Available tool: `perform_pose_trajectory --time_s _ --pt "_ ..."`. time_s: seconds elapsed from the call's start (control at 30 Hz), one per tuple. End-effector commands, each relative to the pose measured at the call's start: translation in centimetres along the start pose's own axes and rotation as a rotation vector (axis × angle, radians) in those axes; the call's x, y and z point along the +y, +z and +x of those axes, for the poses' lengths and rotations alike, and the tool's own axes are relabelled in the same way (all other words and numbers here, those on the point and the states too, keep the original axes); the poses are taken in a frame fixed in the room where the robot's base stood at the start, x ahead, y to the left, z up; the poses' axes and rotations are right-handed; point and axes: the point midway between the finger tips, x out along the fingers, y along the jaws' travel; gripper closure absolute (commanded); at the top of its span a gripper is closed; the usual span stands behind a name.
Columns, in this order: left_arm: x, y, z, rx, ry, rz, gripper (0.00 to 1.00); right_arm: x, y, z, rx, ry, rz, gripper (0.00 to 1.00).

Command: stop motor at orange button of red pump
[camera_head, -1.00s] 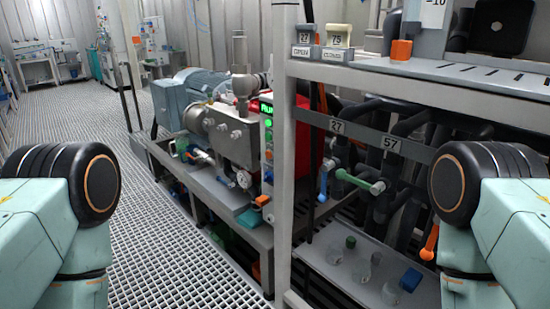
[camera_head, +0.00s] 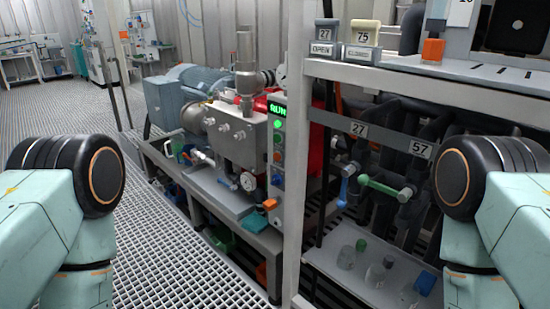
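The pump unit has a grey metal body (camera_head: 232,138) with a red part (camera_head: 262,104) behind it and a blue-grey motor (camera_head: 180,92) to its left. A narrow grey control panel (camera_head: 278,148) stands at its right end, just left of the white rack post. Its display (camera_head: 278,109) reads RUN in green. Below are a bright green light (camera_head: 277,124), an orange button (camera_head: 277,157) and a blue one (camera_head: 277,180). Only the upper joints of my two arms show at the left and right edges. Neither gripper is in view, and both are well apart from the panel.
A white rack post (camera_head: 294,190) and its shelf (camera_head: 450,85) stand close at the right. The lower shelf holds glass bottles (camera_head: 346,258) and a blue-capped item (camera_head: 425,282). Open grating floor (camera_head: 160,240) lies at the left and front of the pump.

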Motion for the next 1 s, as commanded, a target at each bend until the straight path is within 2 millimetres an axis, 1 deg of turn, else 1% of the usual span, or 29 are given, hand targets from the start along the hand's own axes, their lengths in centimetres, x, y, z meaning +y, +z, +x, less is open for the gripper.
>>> perform_pose_trajectory --time_s 0.03,0.07,0.5,1.0 --pt "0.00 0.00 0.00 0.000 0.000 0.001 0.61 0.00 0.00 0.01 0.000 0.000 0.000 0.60" --pt "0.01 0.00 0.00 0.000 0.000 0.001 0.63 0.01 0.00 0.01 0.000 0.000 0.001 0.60" --pt "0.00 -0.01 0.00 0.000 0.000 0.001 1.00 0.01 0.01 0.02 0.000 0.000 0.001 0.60" --pt "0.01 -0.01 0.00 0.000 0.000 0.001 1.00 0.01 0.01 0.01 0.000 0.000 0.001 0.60"
